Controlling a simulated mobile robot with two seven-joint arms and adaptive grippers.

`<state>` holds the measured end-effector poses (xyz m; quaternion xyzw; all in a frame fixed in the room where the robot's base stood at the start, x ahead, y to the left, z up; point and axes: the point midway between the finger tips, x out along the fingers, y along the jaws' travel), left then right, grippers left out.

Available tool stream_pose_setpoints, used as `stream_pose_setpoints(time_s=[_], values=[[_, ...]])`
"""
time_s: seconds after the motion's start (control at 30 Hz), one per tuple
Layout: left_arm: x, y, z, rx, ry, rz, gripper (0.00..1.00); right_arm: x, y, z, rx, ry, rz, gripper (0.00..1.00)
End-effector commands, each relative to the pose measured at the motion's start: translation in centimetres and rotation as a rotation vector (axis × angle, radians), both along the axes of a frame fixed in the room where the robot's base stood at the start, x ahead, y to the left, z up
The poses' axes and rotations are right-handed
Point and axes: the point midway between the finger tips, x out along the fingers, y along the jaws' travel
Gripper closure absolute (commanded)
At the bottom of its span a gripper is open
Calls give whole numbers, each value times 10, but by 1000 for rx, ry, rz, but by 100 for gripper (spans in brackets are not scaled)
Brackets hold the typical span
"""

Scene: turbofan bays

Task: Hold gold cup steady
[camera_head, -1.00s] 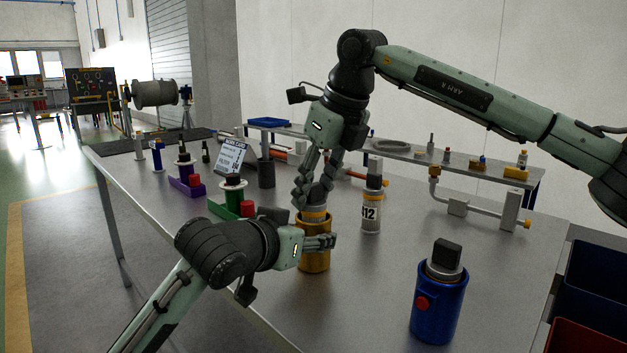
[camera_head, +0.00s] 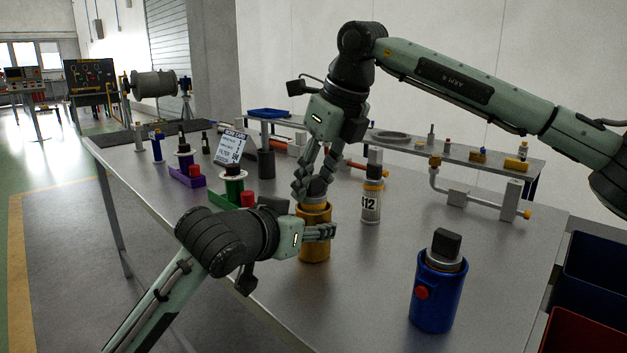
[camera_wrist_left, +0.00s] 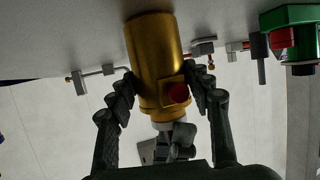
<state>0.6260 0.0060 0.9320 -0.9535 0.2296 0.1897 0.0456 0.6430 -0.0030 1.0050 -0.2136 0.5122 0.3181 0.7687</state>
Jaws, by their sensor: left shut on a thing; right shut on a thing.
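The gold cup (camera_head: 313,250) stands upright on the metal table. My left gripper (camera_head: 322,232) is shut on its side. In the left wrist view the cup (camera_wrist_left: 155,55) is between the two fingers, with a red button (camera_wrist_left: 178,93) on its side. My right gripper (camera_head: 314,188) is above the cup, shut on a grey-topped cylinder (camera_head: 315,194) that sits mostly inside the cup's mouth. The cylinder's lower part is hidden by the cup. In the left wrist view, a pale ring and dark right fingers (camera_wrist_left: 178,140) show at the cup's mouth.
A silver cylinder marked 412 (camera_head: 371,202) stands just right of the cup. A blue cup (camera_head: 436,295) with a dark-topped insert is at the front right. Green (camera_head: 234,190) and purple (camera_head: 186,170) holders stand at the left. Blue and red bins are beyond the table's right edge.

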Motion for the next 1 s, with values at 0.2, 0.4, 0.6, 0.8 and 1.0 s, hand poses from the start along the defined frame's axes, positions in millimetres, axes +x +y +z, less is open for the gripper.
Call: stream_pose_setpoints(time_s=[0.2,0.4,0.6,0.8,1.0], values=[[0,0,-1,1,2,0,87,0,0,-3,1,-1,0,100],[0,0,-1,0,1,0,87,0,0,-5,0,0,0,100],[0,0,-1,0,1,0,87,0,0,-8,0,0,-1,100],[0,0,-1,0,1,0,87,0,0,-11,0,1,-1,100],[0,0,-1,0,1,0,87,0,0,-13,0,2,-1,100]])
